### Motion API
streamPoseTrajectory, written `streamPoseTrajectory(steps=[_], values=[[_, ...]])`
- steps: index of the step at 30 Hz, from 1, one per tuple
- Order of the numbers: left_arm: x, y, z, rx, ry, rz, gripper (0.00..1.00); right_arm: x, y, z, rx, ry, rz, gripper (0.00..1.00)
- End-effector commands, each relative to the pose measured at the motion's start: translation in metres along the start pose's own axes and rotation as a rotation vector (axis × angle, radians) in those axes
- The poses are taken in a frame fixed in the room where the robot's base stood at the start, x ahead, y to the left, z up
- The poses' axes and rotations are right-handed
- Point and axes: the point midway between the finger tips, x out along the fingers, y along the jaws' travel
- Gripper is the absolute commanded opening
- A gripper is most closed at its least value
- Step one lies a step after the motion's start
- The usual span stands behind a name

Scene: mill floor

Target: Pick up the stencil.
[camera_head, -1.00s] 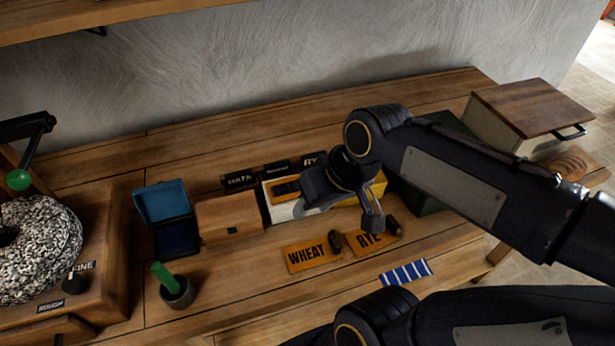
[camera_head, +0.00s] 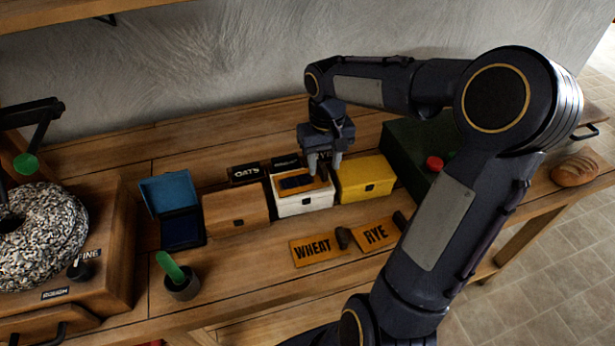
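Two orange stencil plates lie on the bench, one lettered WHEAT (camera_head: 312,250) and one lettered RYE (camera_head: 375,236), each with a dark knob at its right end. Another orange plate (camera_head: 284,193) with a dark patch lies on top of the white box (camera_head: 305,204); I cannot read any lettering on it. My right gripper (camera_head: 325,168) points down over the right end of that plate. Its two fingers are apart, and I see nothing held between them. I cannot tell whether the fingertips touch the plate. My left gripper is not in view.
A wooden box (camera_head: 237,215) and a yellow box (camera_head: 365,180) flank the white box. Dark labels, one reading OATS (camera_head: 243,172), stand behind. An open blue box (camera_head: 168,195), a cup with a green-handled tool (camera_head: 183,288) and a mill (camera_head: 110,240) are left. A green case (camera_head: 402,150) is right.

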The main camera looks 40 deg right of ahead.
Motion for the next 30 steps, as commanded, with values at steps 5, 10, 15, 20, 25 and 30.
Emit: streamPoseTrajectory(steps=[5,10,15,20,25,30], values=[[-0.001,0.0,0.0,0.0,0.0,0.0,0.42,0.021,0.0,0.002,0.0,-0.002,0.0,0.4],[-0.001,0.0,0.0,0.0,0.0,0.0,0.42,0.024,0.0,0.001,0.0,0.001,0.0,0.4],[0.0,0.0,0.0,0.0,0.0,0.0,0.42,0.024,0.0,0.001,0.0,0.001,0.0,0.31],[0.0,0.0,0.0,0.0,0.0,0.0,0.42,0.024,0.0,0.001,0.0,0.001,0.0,0.1],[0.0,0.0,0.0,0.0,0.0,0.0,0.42,0.024,0.0,0.001,0.0,0.001,0.0,0.0],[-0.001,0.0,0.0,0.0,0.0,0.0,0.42,0.023,-0.001,0.001,0.0,0.002,-0.001,0.0]])
